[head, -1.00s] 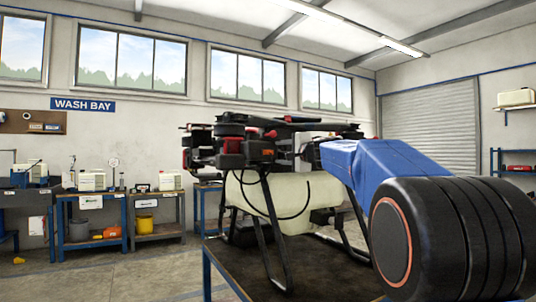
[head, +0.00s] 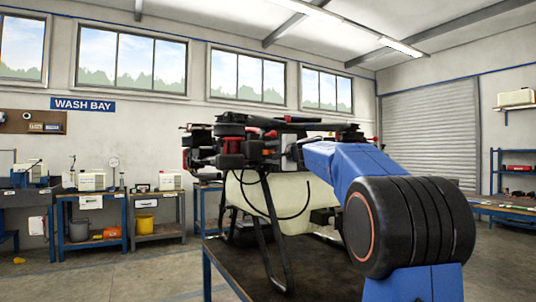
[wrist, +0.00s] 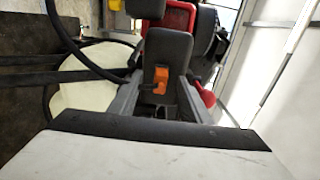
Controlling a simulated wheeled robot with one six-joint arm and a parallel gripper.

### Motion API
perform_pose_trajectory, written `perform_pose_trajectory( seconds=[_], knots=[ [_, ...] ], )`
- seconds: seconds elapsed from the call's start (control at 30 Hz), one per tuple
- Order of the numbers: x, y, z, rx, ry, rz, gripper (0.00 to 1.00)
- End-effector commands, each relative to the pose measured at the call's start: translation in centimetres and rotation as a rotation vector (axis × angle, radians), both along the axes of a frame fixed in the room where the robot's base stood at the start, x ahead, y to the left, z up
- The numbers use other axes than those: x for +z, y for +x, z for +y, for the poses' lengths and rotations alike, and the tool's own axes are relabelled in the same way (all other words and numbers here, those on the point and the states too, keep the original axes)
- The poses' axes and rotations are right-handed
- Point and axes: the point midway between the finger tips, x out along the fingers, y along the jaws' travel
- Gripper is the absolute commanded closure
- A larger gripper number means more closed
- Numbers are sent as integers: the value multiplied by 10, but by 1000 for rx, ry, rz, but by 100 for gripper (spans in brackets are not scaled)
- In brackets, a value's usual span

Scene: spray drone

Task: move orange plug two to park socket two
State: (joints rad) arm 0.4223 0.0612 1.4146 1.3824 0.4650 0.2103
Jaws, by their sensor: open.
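An orange plug (wrist: 160,79) shows in the wrist view, seated in a dark housing on the drone. I cannot read which number it bears. My gripper (wrist: 158,100) is open, with one grey finger on each side of the plug's lower end; I cannot tell whether they touch it. In the head view the drone (head: 232,145) stands on a bench, and my blue arm reaches to its right side, hiding the gripper and the plug. I cannot pick out park socket two in either view.
The drone's pale tank (head: 310,203) and black legs (head: 274,235) stand on the dark-topped bench (head: 328,270). A black hose (wrist: 87,58) curves left of the gripper in the wrist view. Side benches line the left wall, with open floor before them.

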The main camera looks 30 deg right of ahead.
Motion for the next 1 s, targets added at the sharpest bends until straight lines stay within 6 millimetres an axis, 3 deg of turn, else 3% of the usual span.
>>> perform_pose_trajectory(
  seconds=[0.93,1.0],
  knots=[
    [0,0,0,0,0,0,56],
    [0,0,0,0,0,0,73]
  ],
)
